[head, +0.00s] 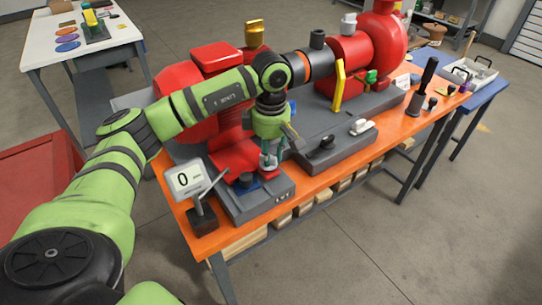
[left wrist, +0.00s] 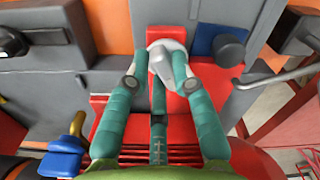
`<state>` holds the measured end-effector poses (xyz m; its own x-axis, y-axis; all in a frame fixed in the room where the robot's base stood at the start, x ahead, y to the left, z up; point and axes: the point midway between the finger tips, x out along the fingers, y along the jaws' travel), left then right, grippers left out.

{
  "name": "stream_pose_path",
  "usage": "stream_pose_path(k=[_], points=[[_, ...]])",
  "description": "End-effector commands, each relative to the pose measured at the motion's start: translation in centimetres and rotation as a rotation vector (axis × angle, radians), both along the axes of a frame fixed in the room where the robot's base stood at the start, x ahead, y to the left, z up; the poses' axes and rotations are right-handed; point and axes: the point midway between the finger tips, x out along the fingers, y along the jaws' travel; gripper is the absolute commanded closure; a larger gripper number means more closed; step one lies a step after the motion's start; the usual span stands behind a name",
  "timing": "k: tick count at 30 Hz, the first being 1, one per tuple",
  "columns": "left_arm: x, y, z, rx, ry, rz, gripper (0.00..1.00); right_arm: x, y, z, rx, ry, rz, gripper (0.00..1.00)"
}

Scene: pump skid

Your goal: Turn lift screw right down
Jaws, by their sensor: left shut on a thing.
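My left gripper (head: 268,160) reaches down over the near end of the grey skid base. In the left wrist view its green fingers (left wrist: 164,82) are shut on a light grey knob with a raised bar (left wrist: 178,62), which I take to be the lift screw. The knob sits by the edge of a red foot, and its base is partly hidden by the fingers. A small display (head: 186,180) reading 0 stands at the table's near left corner. My right gripper is not in view.
A blue block with a dark round knob (head: 246,181) is close beside the gripper; it also shows in the left wrist view (left wrist: 228,49). A black knob (head: 321,142) and a white knob (head: 361,126) lie to the right. The red pump (head: 380,40) stands behind.

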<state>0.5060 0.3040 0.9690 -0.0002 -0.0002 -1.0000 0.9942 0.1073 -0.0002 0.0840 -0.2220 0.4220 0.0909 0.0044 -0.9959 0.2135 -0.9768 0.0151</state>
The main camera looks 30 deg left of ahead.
Motion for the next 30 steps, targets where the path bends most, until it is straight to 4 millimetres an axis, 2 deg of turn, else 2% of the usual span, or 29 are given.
stream_pose_path(k=[13,30], points=[[0.2,0.3,0.0,-0.001,-0.001,0.425,1.00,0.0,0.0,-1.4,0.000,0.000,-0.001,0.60],[0.1,0.6,0.0,0.000,0.000,0.914,1.00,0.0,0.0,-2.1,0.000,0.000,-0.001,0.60]])
